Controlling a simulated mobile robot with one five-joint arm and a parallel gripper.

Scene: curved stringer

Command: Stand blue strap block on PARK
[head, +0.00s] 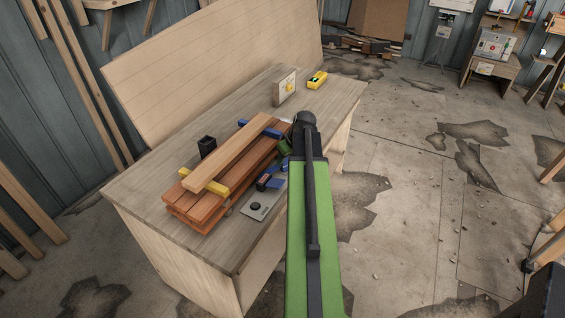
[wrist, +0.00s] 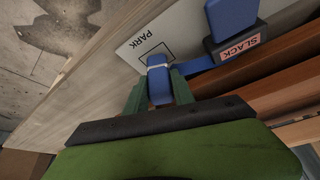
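The blue strap block (wrist: 159,84) sits between the two green fingers of my gripper (wrist: 158,92) in the wrist view, and both fingers appear to touch its sides. A pale band crosses its upper end. A blue strap (wrist: 195,66) runs from beside it to a black block labelled SLACK (wrist: 238,42), which has a blue part on top. The grey PARK card (wrist: 140,42), with a black square outline, lies just beyond the block. In the head view the card (head: 258,207) lies on the bench and my gripper (head: 284,148) is partly hidden by my arm. Height above the card is unclear.
Stacked reddish boards (head: 205,205) lie beside the card, with a light curved wooden strip (head: 230,152) across them. A yellow block (head: 204,181) and a black holder (head: 207,146) are near. The workbench (head: 165,205) has bare room at its left and far right.

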